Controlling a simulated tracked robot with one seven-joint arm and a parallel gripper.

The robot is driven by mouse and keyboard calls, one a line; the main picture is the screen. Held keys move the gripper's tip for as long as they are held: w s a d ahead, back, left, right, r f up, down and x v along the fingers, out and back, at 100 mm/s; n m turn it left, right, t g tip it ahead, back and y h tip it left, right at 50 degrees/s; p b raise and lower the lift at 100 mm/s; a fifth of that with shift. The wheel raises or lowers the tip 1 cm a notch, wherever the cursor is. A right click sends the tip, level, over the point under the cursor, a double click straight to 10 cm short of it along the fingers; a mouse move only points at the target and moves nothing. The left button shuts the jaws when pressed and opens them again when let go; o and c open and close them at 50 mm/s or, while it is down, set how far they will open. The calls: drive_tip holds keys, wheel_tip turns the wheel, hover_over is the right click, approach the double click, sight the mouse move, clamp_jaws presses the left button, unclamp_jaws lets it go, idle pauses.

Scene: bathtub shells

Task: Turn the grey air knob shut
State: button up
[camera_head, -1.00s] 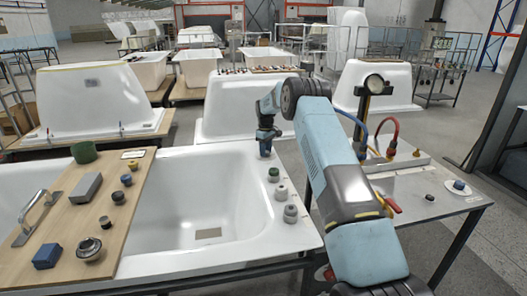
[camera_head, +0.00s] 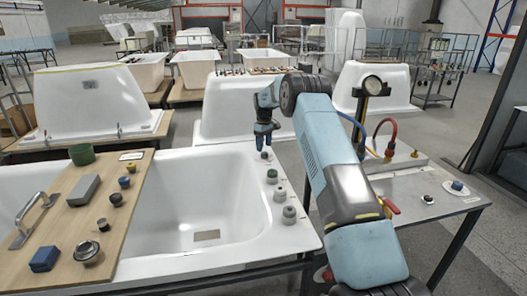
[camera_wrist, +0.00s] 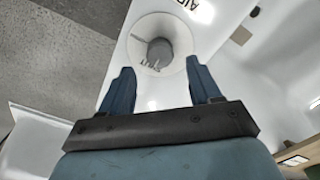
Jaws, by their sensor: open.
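The grey air knob (camera_wrist: 160,51) stands on a round white dial plate, with lettering reading "AIR" beside it, in the wrist view. In the head view, its small grey top (camera_head: 265,155) shows at the far end of the row on the tub's right rim. My gripper (camera_wrist: 159,66) is open and empty. In the wrist view its two blue fingers are apart, and the knob shows between and beyond their tips. In the head view my gripper (camera_head: 264,147) points down just above the knob; whether it touches the knob I cannot tell.
A green knob (camera_head: 272,176) and two grey-white knobs (camera_head: 280,193) (camera_head: 289,214) follow along the same rim. A wooden board (camera_head: 75,220) with several loose parts lies across the tub.

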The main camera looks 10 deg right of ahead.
sight(264, 153)
wheel_tip(264, 153, up, 10)
drive_tip(key=shift+f, duration=0.15)
idle(0.4)
drive_tip(key=s+a+r+m+t, duration=0.1)
drive_tip(key=s+r, duration=0.9)
drive_tip(key=r, duration=0.6)
drive_tip(key=s+r+m+t, duration=0.1)
drive_tip(key=s+r, duration=0.4)
drive_tip(key=s, duration=0.4)
drive_tip(key=s+r+m+t, duration=0.1)
drive_tip(key=s+r, duration=0.4)
drive_tip(key=s, duration=0.3)
drive_tip(key=s+r+m+t, duration=0.1)
drive_tip(key=s+r+m, duration=0.1)
drive_tip(key=s, duration=1.6)
drive_tip(key=s+f+m, duration=0.1)
drive_tip(key=s+f, duration=0.3)
drive_tip(key=s, duration=0.5)
drive_tip(key=s+f+m+t, duration=0.1)
drive_tip(key=s+f, duration=0.3)
drive_tip(key=s, duration=0.5)
drive_tip(key=shift+s+m+t, duration=0.3)
drive_tip(key=shift+s+m, duration=0.05)
drive_tip(key=shift+m, duration=0.05)
